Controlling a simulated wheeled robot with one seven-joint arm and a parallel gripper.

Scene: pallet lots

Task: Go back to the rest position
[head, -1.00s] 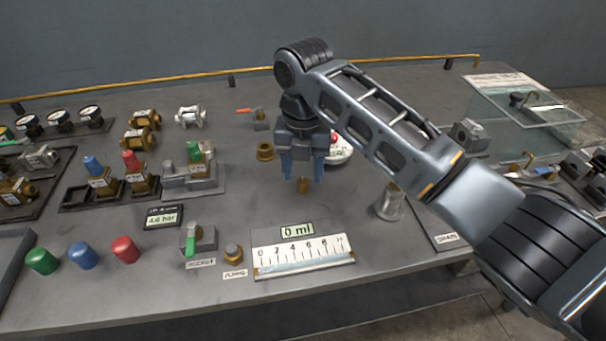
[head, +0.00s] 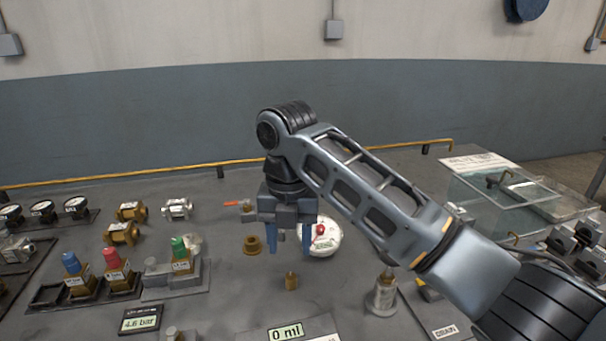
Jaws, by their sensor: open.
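My gripper (head: 291,248) hangs over the middle of the grey bench, fingers pointing down. Its two blue fingers are apart, and nothing shows held between them. A round white gauge (head: 322,237) with a red centre lies just behind and to the right, partly hidden by the gripper.
Valves with blue (head: 71,262), red (head: 112,257) and green (head: 179,247) caps stand at left. A metal cylinder (head: 382,295) stands right of the gripper, under my forearm. A clear tank (head: 500,195) is at right. A yellow pipe (head: 160,172) runs along the back edge.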

